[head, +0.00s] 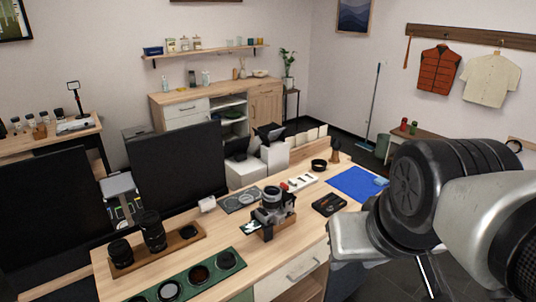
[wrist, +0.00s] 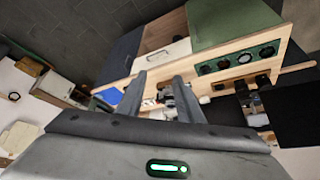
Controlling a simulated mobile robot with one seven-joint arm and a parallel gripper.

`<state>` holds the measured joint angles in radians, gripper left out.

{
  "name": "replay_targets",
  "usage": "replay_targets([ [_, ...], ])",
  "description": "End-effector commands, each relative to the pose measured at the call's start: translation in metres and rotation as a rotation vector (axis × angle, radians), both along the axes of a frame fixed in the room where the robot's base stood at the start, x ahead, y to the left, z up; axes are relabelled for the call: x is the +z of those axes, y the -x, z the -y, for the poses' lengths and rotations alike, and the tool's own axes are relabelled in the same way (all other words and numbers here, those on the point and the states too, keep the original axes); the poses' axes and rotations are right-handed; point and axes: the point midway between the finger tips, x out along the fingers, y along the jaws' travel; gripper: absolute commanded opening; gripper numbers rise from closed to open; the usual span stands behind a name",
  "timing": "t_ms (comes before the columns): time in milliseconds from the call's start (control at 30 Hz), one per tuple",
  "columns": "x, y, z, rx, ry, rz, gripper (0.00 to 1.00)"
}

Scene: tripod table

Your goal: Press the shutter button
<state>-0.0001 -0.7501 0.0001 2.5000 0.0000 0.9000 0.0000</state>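The camera (head: 271,206), silver and black, stands upright on a small wooden block near the front edge of the wooden table (head: 195,222). Its shutter button is too small to make out. My gripper (wrist: 161,80) shows in the wrist view with two grey fingers apart and nothing between them that it holds. The table shows tilted beyond the fingers, and small dark items, perhaps the camera among them, lie between and behind them. In the head view my arm is at the right, off the table's right end, apart from the camera; its fingertips are not clear there.
Lenses on a wooden tray (head: 187,238) and a green tray of round filters (head: 212,266) lie left of the camera. A dark case (head: 329,205) and a blue cloth (head: 357,184) lie to its right. Dark monitor-like panels stand behind at left.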

Motion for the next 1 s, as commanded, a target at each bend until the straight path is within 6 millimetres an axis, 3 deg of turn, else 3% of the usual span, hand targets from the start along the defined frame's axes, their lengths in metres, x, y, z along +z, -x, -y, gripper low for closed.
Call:
replay_targets([
  [267,0.0000,0.0000,0.0000,0.000,0.000,0.000,0.33],
  [467,0.0000,0.0000,0.0000,0.000,0.000,0.000,0.01],
  [500,0.0000,0.0000,0.0000,0.000,0.000,0.000,0.00],
  [1000,0.0000,0.0000,0.0000,0.000,0.000,0.000,0.00],
])
